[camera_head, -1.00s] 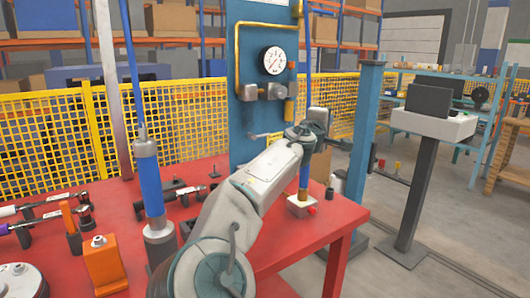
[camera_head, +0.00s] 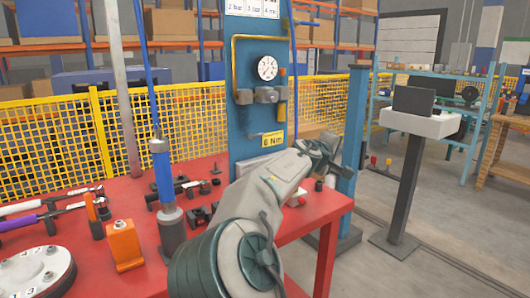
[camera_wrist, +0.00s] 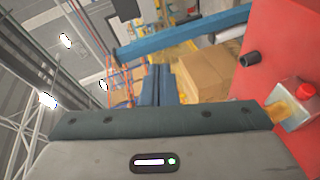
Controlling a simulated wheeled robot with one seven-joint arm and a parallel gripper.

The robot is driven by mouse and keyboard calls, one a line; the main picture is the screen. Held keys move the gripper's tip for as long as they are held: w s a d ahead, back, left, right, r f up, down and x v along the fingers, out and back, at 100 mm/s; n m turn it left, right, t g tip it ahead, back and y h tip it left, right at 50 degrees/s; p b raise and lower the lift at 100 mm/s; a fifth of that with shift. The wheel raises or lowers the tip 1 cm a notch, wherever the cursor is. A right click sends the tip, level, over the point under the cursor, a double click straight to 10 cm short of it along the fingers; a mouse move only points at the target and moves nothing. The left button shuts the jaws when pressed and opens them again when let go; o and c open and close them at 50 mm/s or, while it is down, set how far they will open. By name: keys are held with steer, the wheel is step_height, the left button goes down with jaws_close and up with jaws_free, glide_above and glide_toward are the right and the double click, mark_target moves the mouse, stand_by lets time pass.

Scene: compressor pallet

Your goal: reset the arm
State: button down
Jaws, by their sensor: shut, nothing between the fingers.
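My arm reaches over the right part of the red table in the head view, and my gripper (camera_head: 328,156) is at its far end, beside the blue post. The gripper is small and partly turned away there. In the wrist view its grey body fills the bottom, with dark, closed fingers (camera_wrist: 157,84) beyond its edge. Nothing is held. A pale block with a red button (camera_wrist: 297,103) sits on the red table at the right of that view; in the head view my arm partly hides it.
The red table (camera_head: 327,208) holds an orange block (camera_head: 124,245), a blue and grey upright tool (camera_head: 165,195) and a numbered round plate (camera_head: 38,272). A blue panel with a gauge (camera_head: 267,68) stands behind. A blue post (camera_head: 353,130) and a grey stand (camera_head: 408,190) are at the right.

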steer(key=s+d+f+m+g+y+p, duration=0.3)
steer(key=s+d+f+m+g+p, duration=0.2)
steer(key=s+d+f, duration=0.4)
steer(key=s+a+r+m+g+y+p, duration=0.1)
steer(key=s+a+r+y+p, duration=0.1)
steer(key=s, duration=0.9)
steer(key=s+a+r+m+g+y+p, duration=0.1)
steer(key=s+a+r+g+y+p, duration=0.1)
steer(key=s+a+p, duration=0.5)
steer(key=s+a+r+m+g+y+p, duration=0.1)
steer(key=s+a+r+p, duration=0.3)
steer(key=s, duration=1)
steer(key=shift+s+a+r+g+y+p, duration=0.35)
steer(key=shift+s+a+g+y+p, duration=0.05)
steer(key=shift+a+y+p, duration=0.4)
steer(key=shift+w, duration=0.15)
